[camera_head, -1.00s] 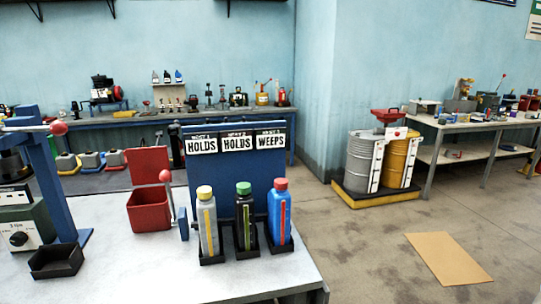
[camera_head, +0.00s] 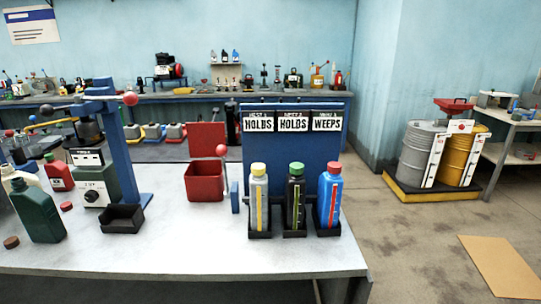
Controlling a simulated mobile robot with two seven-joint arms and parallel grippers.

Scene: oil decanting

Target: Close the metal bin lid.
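A red metal bin (camera_head: 203,183) stands on the white-topped workbench, left of the blue panel. Its red lid (camera_head: 207,137) stands upright at the back, so the bin is open. What lies inside the bin is hard to make out. A lever with a red ball knob (camera_head: 221,150) rises at the bin's right side and overlaps its edge in the view. Neither of my grippers is in view.
Three bottles, grey (camera_head: 259,190), black (camera_head: 295,190) and blue (camera_head: 330,195), stand in holders before the blue panel (camera_head: 285,166). A black tray (camera_head: 121,218), a blue press frame (camera_head: 121,152) and a green bottle (camera_head: 39,212) are left. The bench front (camera_head: 180,253) is clear.

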